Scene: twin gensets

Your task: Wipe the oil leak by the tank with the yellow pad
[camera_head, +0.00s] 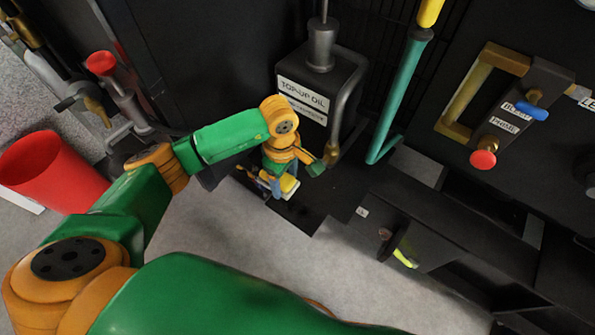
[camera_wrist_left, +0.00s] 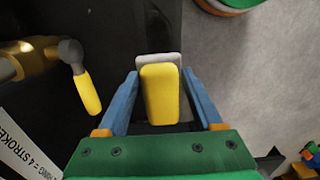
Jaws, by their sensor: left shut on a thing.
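The black tank (camera_head: 345,75) labelled "TOP-UP OIL" stands at the upper middle of the head view. My left gripper (camera_head: 285,190) is just below and left of it, low over a dark ledge (camera_head: 315,205). It is shut on the yellow pad (camera_head: 290,184). In the left wrist view the yellow pad (camera_wrist_left: 160,95), with a pale backing, sits between the blue fingers of the left gripper (camera_wrist_left: 160,80). I cannot make out the oil leak; the pad, gripper and dark surface may hide it. My right gripper does not show.
A brass tap (camera_head: 332,152) and pipe are close to the gripper's right; its yellow lever (camera_wrist_left: 87,92) shows in the wrist view. A red bin (camera_head: 50,170) is at left. Grey floor (camera_head: 250,250) lies below the ledge.

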